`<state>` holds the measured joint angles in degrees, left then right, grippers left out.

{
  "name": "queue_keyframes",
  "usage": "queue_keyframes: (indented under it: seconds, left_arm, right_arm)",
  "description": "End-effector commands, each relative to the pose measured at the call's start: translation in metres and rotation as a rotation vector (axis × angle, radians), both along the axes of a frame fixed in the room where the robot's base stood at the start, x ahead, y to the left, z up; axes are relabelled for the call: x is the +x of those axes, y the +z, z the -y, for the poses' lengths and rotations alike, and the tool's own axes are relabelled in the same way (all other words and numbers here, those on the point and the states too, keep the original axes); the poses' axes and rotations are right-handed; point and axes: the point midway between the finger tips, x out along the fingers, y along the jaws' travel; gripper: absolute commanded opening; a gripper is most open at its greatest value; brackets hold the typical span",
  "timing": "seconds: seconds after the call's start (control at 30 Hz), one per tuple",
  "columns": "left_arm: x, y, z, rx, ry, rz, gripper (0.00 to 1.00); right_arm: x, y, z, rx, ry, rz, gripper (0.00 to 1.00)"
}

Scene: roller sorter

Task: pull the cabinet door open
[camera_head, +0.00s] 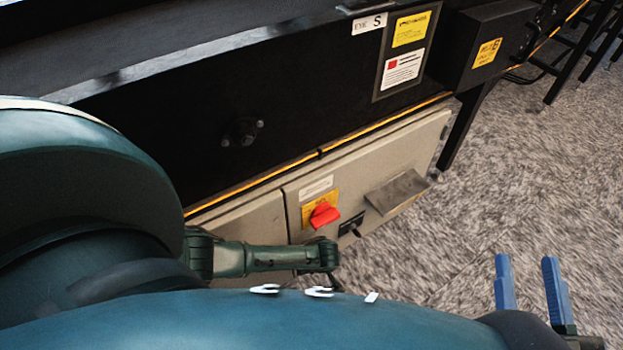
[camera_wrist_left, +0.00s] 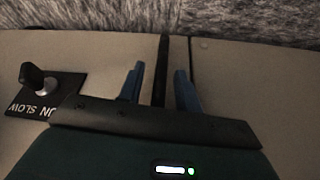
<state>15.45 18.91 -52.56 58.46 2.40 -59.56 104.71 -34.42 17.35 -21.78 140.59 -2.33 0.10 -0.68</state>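The beige cabinet door (camera_head: 385,165) is below the black machine frame and looks closed, flush with the panel beside it. It carries a red switch (camera_head: 324,214). In the left wrist view, a dark upright bar handle (camera_wrist_left: 161,72) stands on the door (camera_wrist_left: 95,58) close to the seam. My left gripper (camera_wrist_left: 158,85) is open, with one blue finger on each side of the handle and gaps visible on both sides. In the head view my own arm and body hide this gripper and the handle. My right gripper (camera_head: 529,282) is open and empty above the carpet, right of the cabinet.
A black knob (camera_wrist_left: 32,77) on a lettered plate sits beside the handle. A slanted metal plate (camera_head: 397,191) sticks out from the door. A black box (camera_head: 488,45) hangs on the frame near dark legs. The grey carpet (camera_head: 500,190) in front and right is clear.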

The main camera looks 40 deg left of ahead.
Motion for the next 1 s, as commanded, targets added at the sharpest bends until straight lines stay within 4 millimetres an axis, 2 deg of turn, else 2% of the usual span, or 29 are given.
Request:
queue_keyframes:
  seconds: [0.1, 0.53, 1.0]
  left_arm:
    - [0.0000, 0.0001, 0.0002, 0.000, 0.000, 0.000, 0.34]
    - [0.0000, 0.0001, 0.0000, 0.000, 0.000, 0.000, 0.00]
    - [0.0003, 0.0004, -0.0003, 0.000, 0.004, -0.001, 0.00]
  right_arm:
    - [0.0002, 0.0006, -0.0003, -0.002, 0.002, 0.002, 0.40]
    - [-0.0001, 0.0003, -0.0004, -0.002, 0.002, 0.004, 0.40]
    - [-0.0011, -0.0016, -0.0004, -0.001, 0.002, -0.004, 0.40]
